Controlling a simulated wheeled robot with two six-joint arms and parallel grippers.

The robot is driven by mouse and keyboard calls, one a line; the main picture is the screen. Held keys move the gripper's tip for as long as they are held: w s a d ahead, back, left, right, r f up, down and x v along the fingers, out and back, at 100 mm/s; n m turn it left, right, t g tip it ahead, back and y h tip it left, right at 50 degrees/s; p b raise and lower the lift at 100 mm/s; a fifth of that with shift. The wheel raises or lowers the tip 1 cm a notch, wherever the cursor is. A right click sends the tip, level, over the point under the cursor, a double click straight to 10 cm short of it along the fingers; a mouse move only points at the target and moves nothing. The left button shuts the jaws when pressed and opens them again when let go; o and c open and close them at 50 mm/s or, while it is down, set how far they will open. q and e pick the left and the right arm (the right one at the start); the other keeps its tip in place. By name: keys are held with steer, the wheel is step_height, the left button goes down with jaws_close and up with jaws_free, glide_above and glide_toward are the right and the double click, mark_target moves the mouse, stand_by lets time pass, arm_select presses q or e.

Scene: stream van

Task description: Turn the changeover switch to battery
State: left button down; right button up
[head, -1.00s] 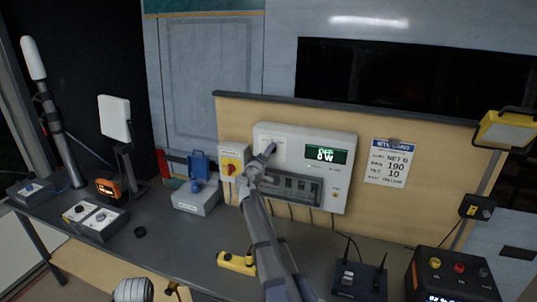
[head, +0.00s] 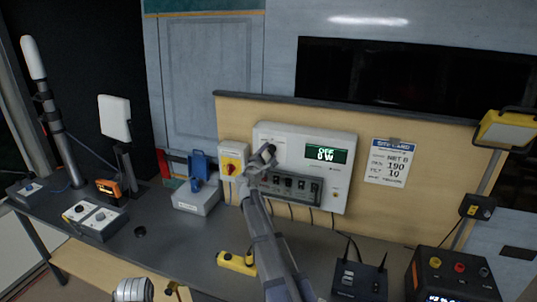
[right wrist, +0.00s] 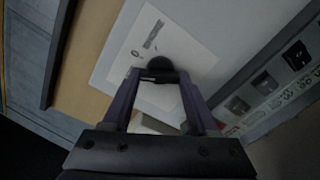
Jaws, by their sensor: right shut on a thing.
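The changeover switch is a black knob (right wrist: 162,66) on a pale label plate, on the white wall panel (head: 300,137). In the right wrist view the two fingers of my right gripper (right wrist: 158,78) sit one on each side of the knob's dark grip bar and are shut on it. In the head view my right gripper (head: 266,157) reaches up to the panel's upper left and partly hides the knob. The knob's printed positions are too small to read. The panel's display (head: 326,154) reads OFF and 0 W. My left gripper is not in view.
Breakers (head: 290,184) sit below the knob. A blue connector on a grey box (head: 196,196), a yellow block (head: 237,262) and a black router (head: 360,280) stand on the bench.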

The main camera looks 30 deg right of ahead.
steer(key=shift+n, duration=1.4)
steer(key=o, duration=1.4)
steer(key=v, duration=0.8)
steer(key=shift+f, duration=0.1)
